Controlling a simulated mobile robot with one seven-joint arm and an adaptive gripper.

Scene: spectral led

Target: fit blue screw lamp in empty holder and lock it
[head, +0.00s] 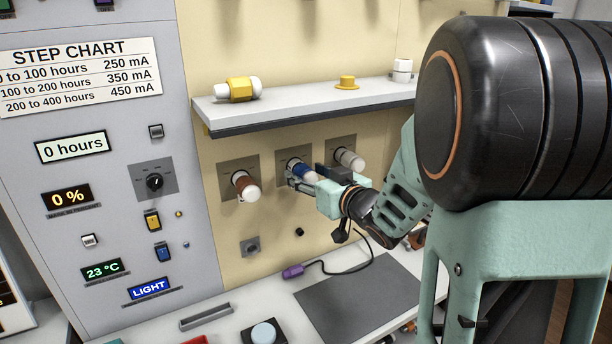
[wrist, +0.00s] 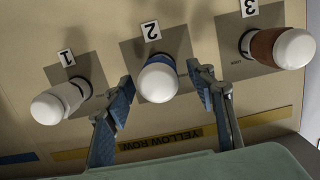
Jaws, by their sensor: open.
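A blue screw lamp (head: 303,171) with a white rounded end sits in the middle holder in the wall panel. In the wrist view the blue lamp (wrist: 159,79) is in front of the plate marked 2, its white end facing the camera. My gripper (head: 306,180) is at this lamp. In the wrist view my gripper (wrist: 160,80) is open, with one blue-padded finger on each side of the lamp and gaps visible. How deep the lamp sits in its holder is hidden.
A brown lamp (head: 245,187) and a white lamp (head: 349,159) fill the neighbouring holders, close beside my gripper. Above is a shelf (head: 300,107) with a yellow-banded lamp (head: 239,89) and a yellow cap (head: 347,82). A purple-ended cable (head: 293,271) lies on the bench below.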

